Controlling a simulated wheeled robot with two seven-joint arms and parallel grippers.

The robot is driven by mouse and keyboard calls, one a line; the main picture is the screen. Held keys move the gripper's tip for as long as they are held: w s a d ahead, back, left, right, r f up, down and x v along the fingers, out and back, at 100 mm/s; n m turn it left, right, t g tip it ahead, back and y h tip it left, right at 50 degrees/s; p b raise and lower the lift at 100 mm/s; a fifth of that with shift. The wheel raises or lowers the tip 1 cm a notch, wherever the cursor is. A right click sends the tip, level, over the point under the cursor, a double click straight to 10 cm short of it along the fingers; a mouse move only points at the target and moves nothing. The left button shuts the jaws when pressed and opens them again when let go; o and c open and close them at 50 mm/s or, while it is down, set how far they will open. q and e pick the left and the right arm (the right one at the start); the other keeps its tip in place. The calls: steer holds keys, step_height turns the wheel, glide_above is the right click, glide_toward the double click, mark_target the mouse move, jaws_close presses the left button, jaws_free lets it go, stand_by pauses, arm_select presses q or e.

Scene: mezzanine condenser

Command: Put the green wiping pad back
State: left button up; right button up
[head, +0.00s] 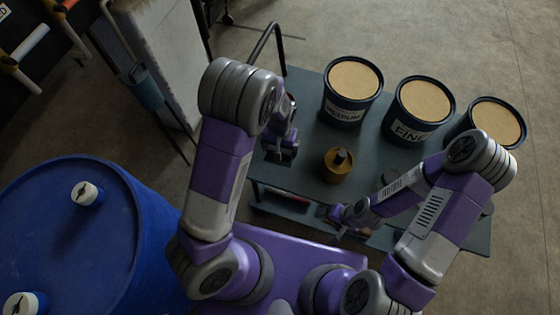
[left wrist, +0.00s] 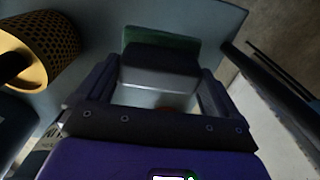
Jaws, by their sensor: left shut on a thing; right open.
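My left gripper (head: 283,148) is shut on the green wiping pad (left wrist: 160,48), over the left part of the grey-green table (head: 308,125). In the left wrist view the pad shows a dark grey block between the two fingers with a green layer at its far edge. In the head view the held thing is a dark shape, partly hidden by the gripper. I cannot tell whether the pad touches the table. My right gripper (head: 338,222) is open and empty near the table's front edge.
A brass pot with a dark knob (head: 338,168) stands right of my left gripper. Three tubs, including MEDIUM (head: 343,112) and FINE (head: 408,130), stand along the back. A bent dark rail (head: 277,42) rises at the table's left. A blue drum (head: 70,235) stands left.

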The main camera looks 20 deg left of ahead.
arm_select(q)
steer(key=shift+f+b, duration=0.95)
steer(key=shift+f, duration=2.55)
steer(key=shift+f, duration=0.2)
steer(key=o, duration=0.6)
steer(key=shift+c, duration=0.2)
steer(key=shift+r, duration=0.15)
